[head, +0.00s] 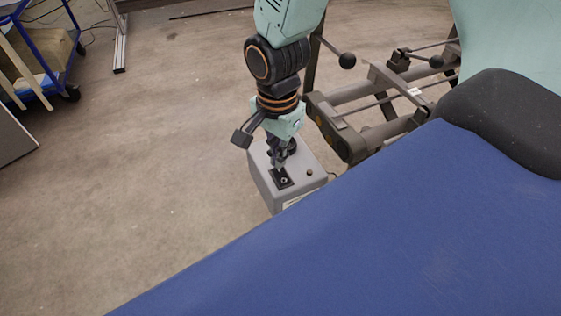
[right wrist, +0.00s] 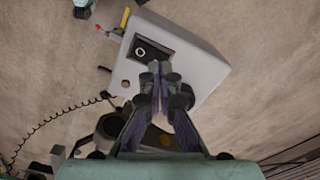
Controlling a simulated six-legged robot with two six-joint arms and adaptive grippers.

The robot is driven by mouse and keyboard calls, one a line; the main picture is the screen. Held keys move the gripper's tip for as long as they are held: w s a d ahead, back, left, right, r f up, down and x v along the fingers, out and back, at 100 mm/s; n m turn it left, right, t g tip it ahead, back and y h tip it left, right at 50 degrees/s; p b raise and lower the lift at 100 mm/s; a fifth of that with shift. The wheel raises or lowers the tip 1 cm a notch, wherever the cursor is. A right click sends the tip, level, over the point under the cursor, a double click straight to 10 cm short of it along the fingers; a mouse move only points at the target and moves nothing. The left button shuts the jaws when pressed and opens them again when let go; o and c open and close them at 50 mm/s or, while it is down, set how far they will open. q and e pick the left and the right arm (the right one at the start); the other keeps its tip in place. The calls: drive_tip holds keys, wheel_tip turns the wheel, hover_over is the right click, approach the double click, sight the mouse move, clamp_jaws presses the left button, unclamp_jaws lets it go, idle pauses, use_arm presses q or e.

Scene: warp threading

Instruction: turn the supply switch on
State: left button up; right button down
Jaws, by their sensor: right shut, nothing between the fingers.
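A grey box (head: 300,178) stands beyond the edge of the blue surface in the head view. On its top is a black switch plate (head: 284,184), and a small round brownish fitting (head: 309,172) sits beside it. My right gripper (head: 280,165) points down at the plate, shut and empty. In the right wrist view the shut fingertips (right wrist: 160,68) lie over the top of the grey box (right wrist: 203,72), beside the dark switch plate (right wrist: 152,52). I cannot tell whether the fingers touch it or which way the switch is set. My left gripper is not in view.
A large blue surface (head: 400,220) with a dark cushion-like edge (head: 505,115) fills the lower right. A metal frame with rods and black knobs (head: 347,60) stands close beside the box. A blue cart (head: 50,65) is at the far left. The floor between is open.

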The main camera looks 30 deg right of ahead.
drive_tip(key=shift+f+b, duration=0.6)
drive_tip(key=shift+f, duration=0.45)
idle(1.2)
drive_tip(key=shift+r, duration=0.1)
wheel_tip(320, 180, up, 7)
drive_tip(key=p, duration=0.7)
drive_tip(key=shift+p, duration=0.3)
idle(0.4)
